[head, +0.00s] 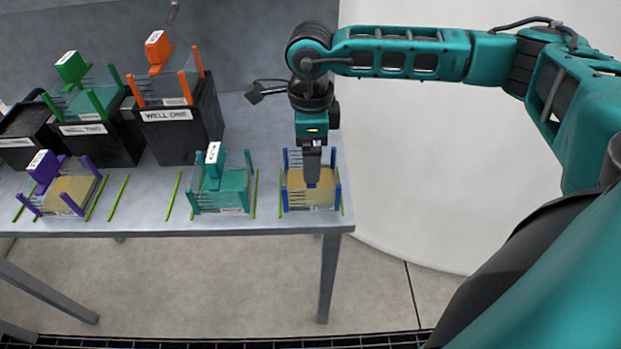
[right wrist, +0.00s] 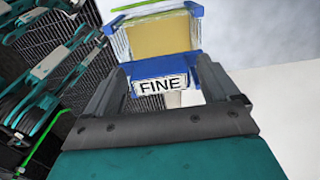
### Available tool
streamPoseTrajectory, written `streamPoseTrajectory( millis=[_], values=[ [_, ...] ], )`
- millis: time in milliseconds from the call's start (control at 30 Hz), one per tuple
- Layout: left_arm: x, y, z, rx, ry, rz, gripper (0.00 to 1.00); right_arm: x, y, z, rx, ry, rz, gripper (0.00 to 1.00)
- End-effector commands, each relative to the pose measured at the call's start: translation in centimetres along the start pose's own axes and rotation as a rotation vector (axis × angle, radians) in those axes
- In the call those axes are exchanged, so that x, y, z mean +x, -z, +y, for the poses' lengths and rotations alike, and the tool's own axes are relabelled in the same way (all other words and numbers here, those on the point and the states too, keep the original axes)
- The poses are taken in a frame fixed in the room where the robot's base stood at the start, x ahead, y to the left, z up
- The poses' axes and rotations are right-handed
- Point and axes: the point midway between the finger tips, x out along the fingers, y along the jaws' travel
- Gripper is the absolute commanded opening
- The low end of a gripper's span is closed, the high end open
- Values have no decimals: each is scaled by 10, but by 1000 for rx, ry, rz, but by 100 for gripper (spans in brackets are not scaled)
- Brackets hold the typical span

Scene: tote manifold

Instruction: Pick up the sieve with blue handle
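The sieve with the blue handle (head: 311,197) stands on the table near its right end, with blue corner posts and a tan panel inside. In the right wrist view the blue sieve (right wrist: 194,11) shows with its blue handle (right wrist: 124,71) and a white label reading FINE. My right gripper (head: 312,184) points down over this sieve and hides the handle in the head view. Its fingers (right wrist: 160,76) are spread apart on either side of the handle; I cannot see clear contact. My left gripper is not in view.
A teal sieve (head: 222,197) stands just left, and a purple one (head: 67,192) at far left. Black bins labelled WELL ONE (head: 180,128) and WELL TWO (head: 98,142) stand behind with orange and green sieves. Table between the purple and teal sieves is free.

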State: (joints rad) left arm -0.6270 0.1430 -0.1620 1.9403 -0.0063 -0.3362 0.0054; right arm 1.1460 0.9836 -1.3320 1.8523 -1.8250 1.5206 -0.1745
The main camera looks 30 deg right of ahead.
Motion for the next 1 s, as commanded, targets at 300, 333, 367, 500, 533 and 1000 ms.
streamPoseTrajectory(
  millis=[300,333,367,500,533,1000],
  values=[
    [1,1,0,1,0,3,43,0,0,0,0,0,-1,57],
    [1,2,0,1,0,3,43,0,0,0,0,0,-1,54],
    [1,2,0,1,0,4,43,0,0,0,0,0,-1,52],
    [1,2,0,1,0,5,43,-1,0,0,0,0,-1,38],
    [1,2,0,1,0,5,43,-1,0,0,0,0,-1,35],
    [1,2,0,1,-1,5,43,-2,0,0,0,1,-2,14]
  ],
)
